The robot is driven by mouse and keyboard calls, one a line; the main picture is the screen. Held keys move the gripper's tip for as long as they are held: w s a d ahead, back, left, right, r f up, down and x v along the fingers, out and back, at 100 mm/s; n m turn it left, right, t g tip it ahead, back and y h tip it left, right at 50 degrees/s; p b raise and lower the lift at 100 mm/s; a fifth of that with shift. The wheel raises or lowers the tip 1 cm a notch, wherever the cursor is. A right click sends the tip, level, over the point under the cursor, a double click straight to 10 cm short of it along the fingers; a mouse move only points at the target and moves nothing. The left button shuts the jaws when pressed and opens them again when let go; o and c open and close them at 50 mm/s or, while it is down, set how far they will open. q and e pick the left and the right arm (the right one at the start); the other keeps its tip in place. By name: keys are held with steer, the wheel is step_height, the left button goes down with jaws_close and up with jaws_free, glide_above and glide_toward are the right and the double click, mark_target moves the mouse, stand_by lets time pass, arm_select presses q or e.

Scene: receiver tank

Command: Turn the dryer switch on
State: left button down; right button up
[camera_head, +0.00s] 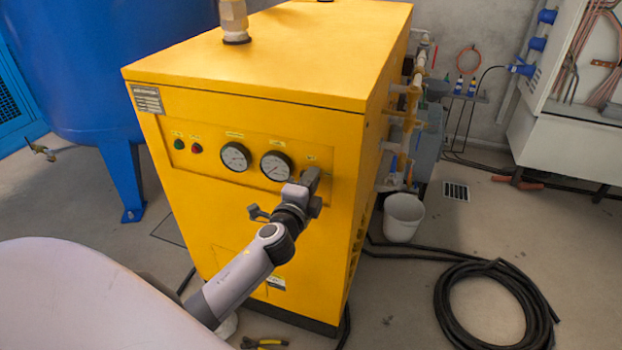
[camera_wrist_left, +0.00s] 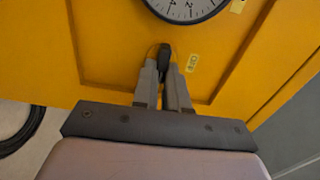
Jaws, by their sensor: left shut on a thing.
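The yellow dryer (camera_head: 255,190) stands in the middle of the head view, with its control panel on the front face. The dryer switch (camera_wrist_left: 164,56) is a small black knob on the panel, beside a small yellow label (camera_wrist_left: 193,63). My left gripper (camera_head: 312,180) is at the right end of the panel and hides the switch in the head view. In the left wrist view, the two fingers of my left gripper (camera_wrist_left: 163,77) are shut on the knob, one on each side. Whether the switch is on or off cannot be told. My right gripper is not in view.
Two round gauges (camera_head: 235,156) and a green and a red lamp (camera_head: 196,149) sit left of the gripper. A blue tank (camera_head: 95,60) stands at the left. A white bucket (camera_head: 403,218) and a coiled black hose (camera_head: 447,312) are on the floor at right.

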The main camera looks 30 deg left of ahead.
arm_select(q)
steer(key=shift+m, duration=0.3)
steer(key=c, duration=1.2)
jaws_free()
steer(key=shift+o, duration=0.2)
steer(key=v, duration=0.7)
steer(key=shift+s+d, duration=0.1)
steer(key=shift+s, duration=0.05)
steer(key=s+d+f+n+g+h+p, duration=0.3)
steer(key=s+d+f+n, duration=0.2)
steer(key=s, duration=0.5)
steer(key=s+d+f+n+g+h+p, duration=0.3)
steer(key=s+d+f+n+g, duration=0.1)
steer(key=s+d+f+n, duration=0.2)
steer(key=s+f+n, duration=0.1)
steer(key=s+n, duration=0.1)
steer(key=s, duration=0.1)
steer(key=shift+s+d, duration=0.25)
steer(key=shift+s, duration=0.15)
